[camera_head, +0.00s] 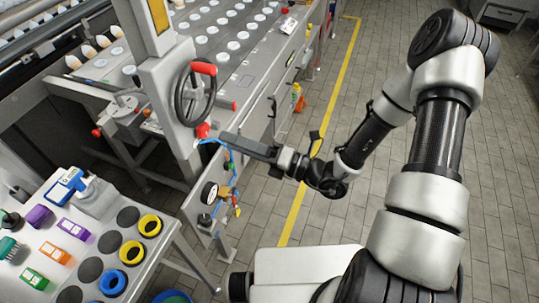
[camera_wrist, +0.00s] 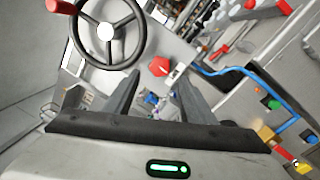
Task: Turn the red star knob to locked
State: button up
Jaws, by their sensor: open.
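The red star knob (camera_head: 202,131) sits on the grey machine's end face, just below the black handwheel. It also shows in the wrist view (camera_wrist: 160,66), just beyond the fingertips and roughly centred between them. Its lock marking is too small to read. My gripper (camera_head: 226,139) reaches in from the right, its tips close to the knob but seemingly apart from it. In the wrist view my gripper (camera_wrist: 157,92) is open, with its two dark fingers spread and nothing held between them.
The black handwheel (camera_head: 195,95) with a red handle stands just above the knob. A blue hose (camera_head: 231,160), a gauge (camera_head: 209,192) and small coloured valves lie below. A bench with yellow and blue rings (camera_head: 150,225) is at lower left. Open floor lies right.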

jog(key=v, duration=1)
jog(key=shift+b, duration=0.45)
jog(key=s+r+n+g+h, duration=0.3)
jog(key=s+n+g+h, duration=0.15)
jog(key=n, duration=0.65)
jog(key=s+r+n+g+h, duration=0.4)
jog(key=s+n+g, duration=0.2)
jog(key=n, duration=0.4)
jog(key=d+r+n+t+h, duration=0.8)
jog(key=d+r+n, duration=0.3)
jog(key=n, duration=0.3)
jog(key=shift+d+r+h, duration=0.25)
jog(key=shift+r+h, duration=0.3)
jog(key=shift+r, duration=0.25)
jog(key=shift+t, duration=0.25)
